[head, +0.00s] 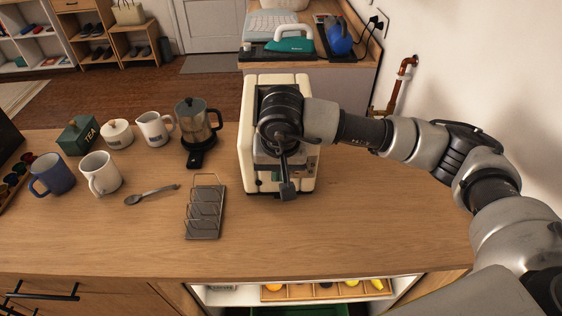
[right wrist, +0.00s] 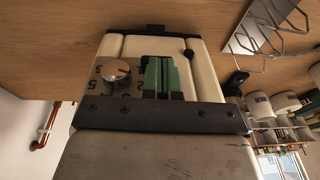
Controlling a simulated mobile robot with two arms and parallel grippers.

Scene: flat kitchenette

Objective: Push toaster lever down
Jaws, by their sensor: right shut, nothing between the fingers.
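The cream toaster (head: 247,150) stands upright on the wooden counter. My right gripper (head: 288,190) is shut and empty, reaching over the toaster with its fingertips pointing down at the toaster's front. I cannot tell whether they touch it. I cannot make out the lever for certain; the gripper and arm hide part of the front and top. My left gripper is not in view.
A wire toast rack (head: 205,222) stands left of the toaster. The counter front of and right of the toaster is clear. A wall bounds the right side.

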